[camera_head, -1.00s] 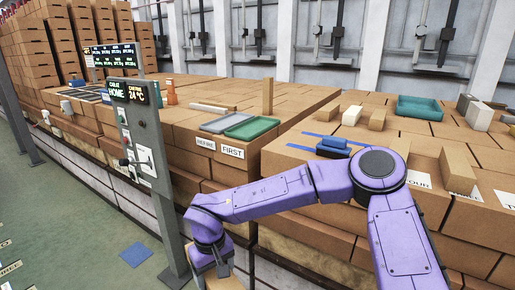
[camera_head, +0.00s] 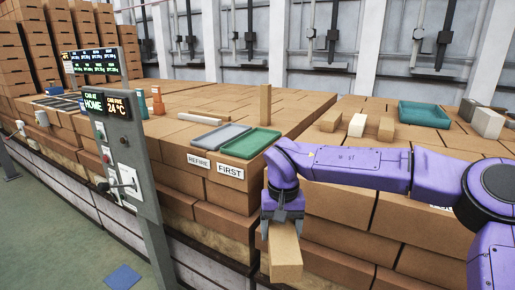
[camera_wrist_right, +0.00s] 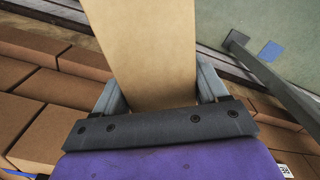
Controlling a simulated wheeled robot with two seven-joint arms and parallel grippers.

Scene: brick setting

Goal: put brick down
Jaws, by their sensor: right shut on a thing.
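My right gripper (camera_head: 283,222) is shut on a tan brick (camera_head: 285,255), which hangs below it in front of the stacked brick wall. In the right wrist view the same brick (camera_wrist_right: 145,55) sits between the two grey fingers (camera_wrist_right: 160,90) and reaches away from the palm. The brick is held clear of the top surface, beside the wall's front face. A green tray (camera_head: 250,143) above the FIRST label and a grey tray (camera_head: 219,138) above the REFIRE label lie empty on the brick top. My left gripper is not in view.
A control post (camera_head: 122,160) with screens and a lever stands at the left. Loose bricks (camera_head: 357,125), a teal tray (camera_head: 424,113) and grey blocks (camera_head: 487,122) lie at the right. A blue square (camera_head: 123,277) lies on the floor.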

